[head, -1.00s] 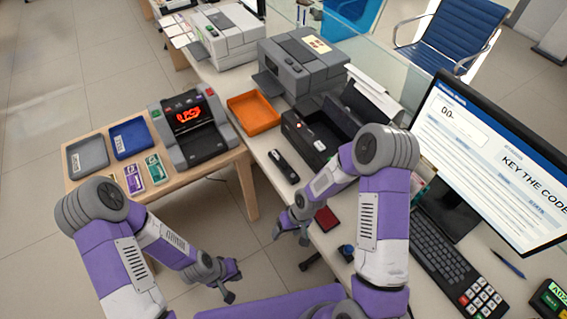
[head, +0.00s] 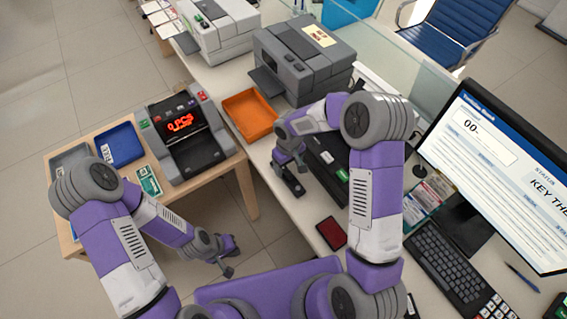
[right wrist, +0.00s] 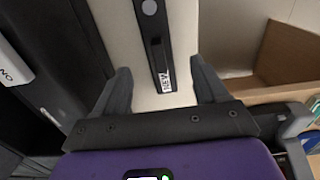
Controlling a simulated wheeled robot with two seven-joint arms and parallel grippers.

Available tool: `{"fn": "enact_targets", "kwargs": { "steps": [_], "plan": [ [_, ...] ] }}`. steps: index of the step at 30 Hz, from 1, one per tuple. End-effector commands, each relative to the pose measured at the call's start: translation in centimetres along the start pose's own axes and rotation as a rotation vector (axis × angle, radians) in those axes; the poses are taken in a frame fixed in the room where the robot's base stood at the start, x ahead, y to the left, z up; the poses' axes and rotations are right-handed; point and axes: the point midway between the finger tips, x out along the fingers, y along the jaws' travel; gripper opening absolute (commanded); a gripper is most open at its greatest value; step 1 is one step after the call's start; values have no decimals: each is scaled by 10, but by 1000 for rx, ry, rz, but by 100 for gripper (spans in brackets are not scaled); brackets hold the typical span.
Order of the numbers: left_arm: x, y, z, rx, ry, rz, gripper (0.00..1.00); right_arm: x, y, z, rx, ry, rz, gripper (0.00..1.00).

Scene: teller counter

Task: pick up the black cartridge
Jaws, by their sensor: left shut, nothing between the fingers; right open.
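The black cartridge (head: 293,186) lies on the counter, partly covered by my right gripper in the head view. In the right wrist view the cartridge (right wrist: 155,40) is a long dark bar with a white label reading NEW at its near end. My right gripper (head: 288,168) is above it; the open fingers (right wrist: 160,68) stand on either side of the cartridge's line, with nothing between them gripped. My left gripper (head: 231,257) is shut and empty, low and away from the counter.
An orange tray (head: 250,114) lies beyond the cartridge, beside a grey printer (head: 303,60). A dark red pad (head: 331,233) lies nearer. A wooden table with a bill counter (head: 185,135) is at left.

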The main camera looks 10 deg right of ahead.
Motion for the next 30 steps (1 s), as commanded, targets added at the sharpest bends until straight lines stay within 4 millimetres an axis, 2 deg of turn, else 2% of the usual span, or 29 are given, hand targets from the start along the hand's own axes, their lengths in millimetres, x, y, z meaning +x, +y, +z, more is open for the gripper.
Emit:
{"fn": "enact_targets", "kwargs": {
  "steps": [8, 16, 20, 26, 30],
  "plan": [
    [3, -1, 1, 0, -2, 0, 0, 27, 2, -2, -4, -5, 9, 72],
    [6, -2, 0, 0, -1, 0, 0, 66, 2, -6, -3, -5, 8, 72],
    [6, -2, 0, 0, -1, 0, 0, 72, 3, -6, -4, -3, 9, 72],
    [6, -2, 0, 0, -1, 0, 0, 72, 3, -6, -4, -2, 9, 72],
    [6, -2, 0, 0, -1, 0, 0, 72, 3, -6, -4, -2, 9, 52]
  ]
}}
